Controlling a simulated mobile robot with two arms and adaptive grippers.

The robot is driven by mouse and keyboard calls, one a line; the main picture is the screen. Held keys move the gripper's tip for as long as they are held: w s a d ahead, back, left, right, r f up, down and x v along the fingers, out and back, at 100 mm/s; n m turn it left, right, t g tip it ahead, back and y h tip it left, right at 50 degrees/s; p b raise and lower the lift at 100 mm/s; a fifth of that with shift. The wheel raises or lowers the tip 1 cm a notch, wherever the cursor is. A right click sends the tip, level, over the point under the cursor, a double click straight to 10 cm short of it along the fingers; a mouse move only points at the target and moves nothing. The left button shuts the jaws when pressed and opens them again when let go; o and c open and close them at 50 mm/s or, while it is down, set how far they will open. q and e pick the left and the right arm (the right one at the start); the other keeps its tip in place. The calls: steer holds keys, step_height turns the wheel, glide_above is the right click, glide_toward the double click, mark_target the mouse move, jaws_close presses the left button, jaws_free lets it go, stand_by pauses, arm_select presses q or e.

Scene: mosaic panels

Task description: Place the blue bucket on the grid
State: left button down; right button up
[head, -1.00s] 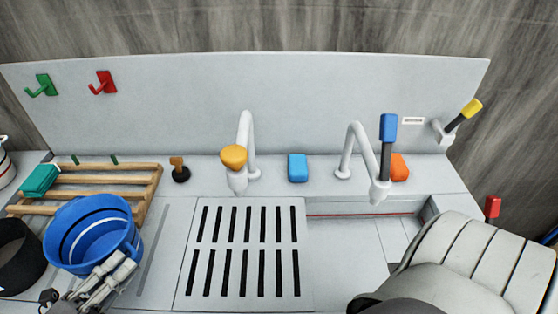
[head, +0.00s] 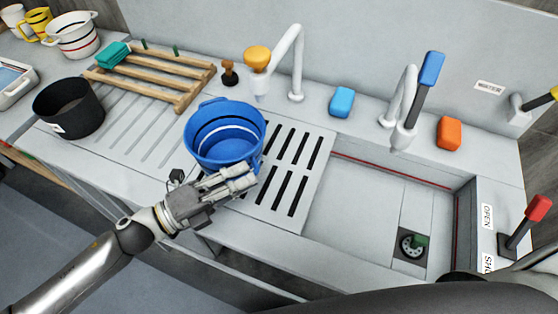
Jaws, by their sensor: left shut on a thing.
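The blue bucket (head: 222,118) is upright in the head view, over the left part of the slotted grid (head: 307,146). I cannot tell whether its base touches the grid or hangs just above it. My left gripper (head: 238,182) is shut on the bucket's near side, low on its right. The bucket and the gripper hide the grid's left part. My right gripper is not in view; a dark part of my own body fills the lower right.
A black pot (head: 69,108) stands on the ribbed drainer at left, by a wooden rack (head: 165,72) with a teal item (head: 113,55). The open sink basin (head: 375,210) lies to the right.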

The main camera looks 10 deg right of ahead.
arm_select(q)
steer(key=w+d+f+p, duration=0.2)
steer(key=d+f, duration=0.2)
steer(key=d, duration=0.4)
steer(key=shift+w+d, duration=0.2)
steer(key=shift+w, duration=0.1)
steer(key=c, duration=1.5)
jaws_free()
steer(key=shift+r, duration=0.1)
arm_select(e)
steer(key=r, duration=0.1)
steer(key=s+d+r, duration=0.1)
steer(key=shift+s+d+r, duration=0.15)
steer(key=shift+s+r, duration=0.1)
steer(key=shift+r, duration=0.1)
